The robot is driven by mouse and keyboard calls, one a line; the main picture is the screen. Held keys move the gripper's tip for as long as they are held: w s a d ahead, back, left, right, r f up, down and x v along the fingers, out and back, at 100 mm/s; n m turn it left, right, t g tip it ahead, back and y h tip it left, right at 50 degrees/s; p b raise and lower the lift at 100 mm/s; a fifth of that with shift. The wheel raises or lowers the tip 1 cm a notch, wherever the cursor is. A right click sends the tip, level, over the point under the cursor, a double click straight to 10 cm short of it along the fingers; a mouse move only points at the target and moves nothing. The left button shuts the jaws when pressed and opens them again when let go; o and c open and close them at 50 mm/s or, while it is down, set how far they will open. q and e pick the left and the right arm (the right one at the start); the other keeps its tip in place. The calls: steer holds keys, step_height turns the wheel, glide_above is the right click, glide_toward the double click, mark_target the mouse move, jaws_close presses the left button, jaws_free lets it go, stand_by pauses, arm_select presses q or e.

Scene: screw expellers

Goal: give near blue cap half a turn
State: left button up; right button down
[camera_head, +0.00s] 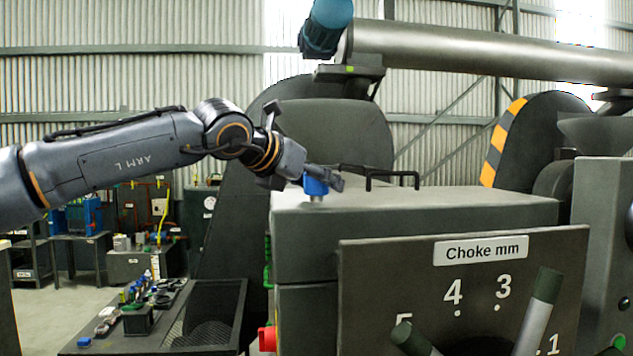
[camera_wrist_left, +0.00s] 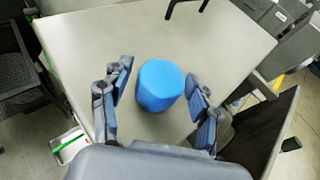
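The near blue cap (camera_head: 316,188) stands on a short pale stem on the top of the grey machine housing (camera_head: 430,212), near its left end. My left gripper (camera_head: 322,180) is at the cap, reaching in from the left. In the left wrist view the round blue cap (camera_wrist_left: 159,85) sits between the two fingers of my left gripper (camera_wrist_left: 160,100). The fingers are spread, with a clear gap on the left side of the cap and a narrower one on the right. My right gripper is in neither view.
Black handles (camera_head: 390,175) rise from the housing top behind the cap. A front panel marked "Choke mm" (camera_head: 487,250) has levers with green grips (camera_head: 547,285). A dark bench with small parts (camera_head: 150,305) stands at the lower left. The housing top right of the cap is clear.

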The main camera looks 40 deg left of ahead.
arm_select(q)
steer(key=v, duration=1.2)
steer(key=shift+r, duration=0.1)
stand_by(0.5)
